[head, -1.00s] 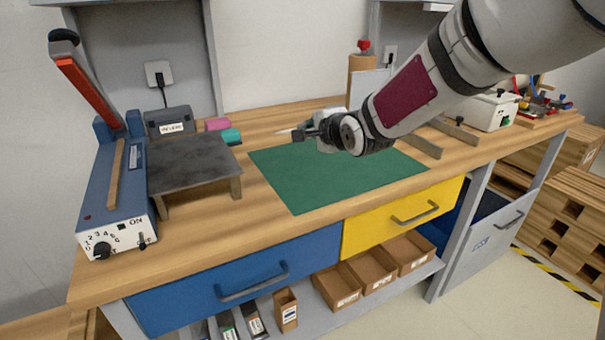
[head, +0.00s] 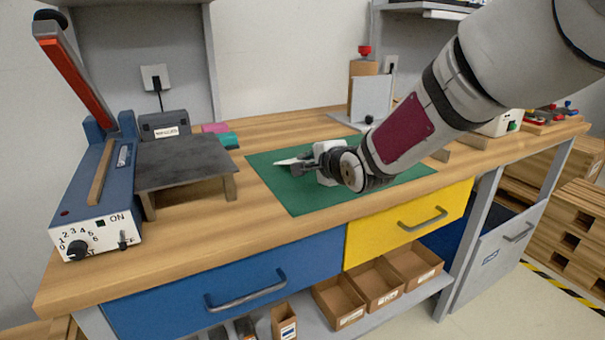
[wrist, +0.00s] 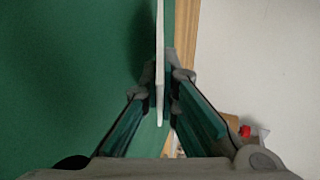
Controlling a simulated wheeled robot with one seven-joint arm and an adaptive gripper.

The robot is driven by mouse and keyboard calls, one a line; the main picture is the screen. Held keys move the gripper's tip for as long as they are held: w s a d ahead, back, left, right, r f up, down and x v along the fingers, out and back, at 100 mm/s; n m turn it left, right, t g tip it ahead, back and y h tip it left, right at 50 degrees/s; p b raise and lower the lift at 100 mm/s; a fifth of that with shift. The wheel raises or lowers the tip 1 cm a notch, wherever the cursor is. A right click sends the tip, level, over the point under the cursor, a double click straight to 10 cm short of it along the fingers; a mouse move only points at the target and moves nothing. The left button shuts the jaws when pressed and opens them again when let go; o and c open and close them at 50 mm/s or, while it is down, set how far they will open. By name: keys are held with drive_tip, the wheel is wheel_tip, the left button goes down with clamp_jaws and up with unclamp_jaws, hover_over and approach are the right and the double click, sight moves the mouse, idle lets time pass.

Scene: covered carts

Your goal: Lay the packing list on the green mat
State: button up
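The packing list (head: 287,161) is a thin white sheet that shows as a small pale sliver at my gripper's tip in the head view. In the wrist view the packing list (wrist: 160,50) is seen edge-on, upright between the fingers. My gripper (head: 302,167) is shut on it, and the fingertips (wrist: 165,88) pinch it from both sides. The green mat (head: 300,202) lies flat on the wooden bench, under my gripper. It also fills the left of the wrist view (wrist: 60,80). I cannot tell whether the sheet touches the mat.
A blue sealer (head: 100,185) and a dark raised plate (head: 185,165) stand left of the mat. Pink (head: 215,127) and teal (head: 224,140) blocks lie behind it. A grey upright bracket (head: 371,98) stands at the back. The mat's front left is clear.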

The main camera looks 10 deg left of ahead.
drive_tip(key=o, duration=0.3)
drive_tip(key=shift+d, duration=0.1)
drive_tip(key=p+v, duration=0.3)
drive_tip(key=v, duration=0.3)
drive_tip(key=shift+s+r, duration=0.15)
drive_tip(key=shift+s, duration=0.05)
drive_tip(key=shift+p+v, duration=0.5)
drive_tip(key=shift+v, duration=0.3)
